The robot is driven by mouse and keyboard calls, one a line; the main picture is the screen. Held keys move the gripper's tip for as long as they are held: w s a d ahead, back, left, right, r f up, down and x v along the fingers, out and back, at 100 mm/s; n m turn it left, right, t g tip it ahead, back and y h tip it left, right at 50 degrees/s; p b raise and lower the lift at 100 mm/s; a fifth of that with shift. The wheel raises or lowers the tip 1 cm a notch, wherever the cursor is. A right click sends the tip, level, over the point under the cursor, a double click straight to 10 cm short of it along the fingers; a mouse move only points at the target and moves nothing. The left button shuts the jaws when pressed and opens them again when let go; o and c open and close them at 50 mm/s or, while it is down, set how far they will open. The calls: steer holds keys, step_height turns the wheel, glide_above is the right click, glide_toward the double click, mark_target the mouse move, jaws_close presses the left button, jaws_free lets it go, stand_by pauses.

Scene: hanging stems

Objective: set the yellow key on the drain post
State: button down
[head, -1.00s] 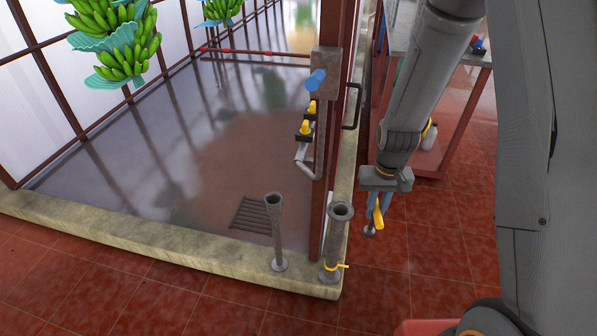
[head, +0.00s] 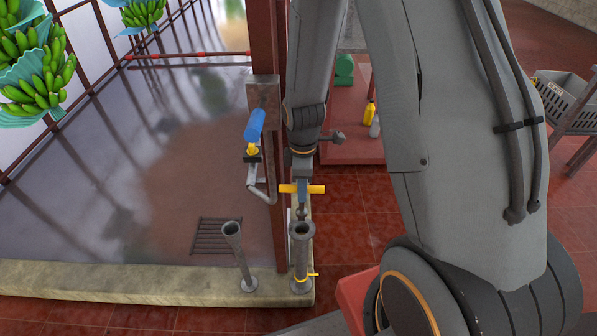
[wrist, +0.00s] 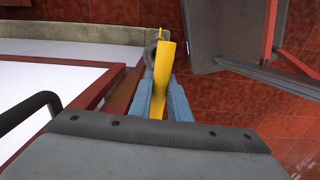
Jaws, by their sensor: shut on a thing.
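The yellow key is a crossbar handle (head: 287,189) with a short grey stem below it. My gripper (head: 302,195) is shut on it, and the bar sticks out on both sides. Two grey posts with flared tops stand on the curb: a slim tilted one (head: 240,257) and a thicker upright one (head: 302,258) with a yellow ring low down. I cannot tell which is the drain post. The key hangs just over the thicker post's open top; contact is unclear. In the wrist view the key (wrist: 161,80) lies between my blue fingers (wrist: 163,98) and partly covers a grey post (wrist: 152,42).
A red-brown upright (head: 268,140) with a pipe and a blue-handled valve (head: 255,124) stands close left of my arm. A floor grate (head: 217,236) lies behind the posts. A low red shelf (head: 350,150) with bottles is behind. Red tile floor is open right of the curb.

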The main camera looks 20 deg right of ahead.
mark_target(302, 213)
steer(key=shift+w+a+r+n, duration=0.1)
steer(key=shift+w+n, duration=0.1)
steer(key=shift+n, duration=0.2)
steer(key=shift+d+f+b, duration=0.2)
steer(key=shift+f+b, duration=0.65)
steer(key=shift+f, duration=0.2)
step_height(302, 213, down, 4)
steer(key=b, duration=0.3)
steer(key=shift+r, duration=0.25)
steer(key=shift+f, duration=0.35)
steer(key=shift+p, duration=0.35)
steer(key=shift+f+b, duration=1.2)
steer(key=shift+f, duration=1.65)
stand_by(1.4)
steer(key=c, duration=1.2)
jaws_free()
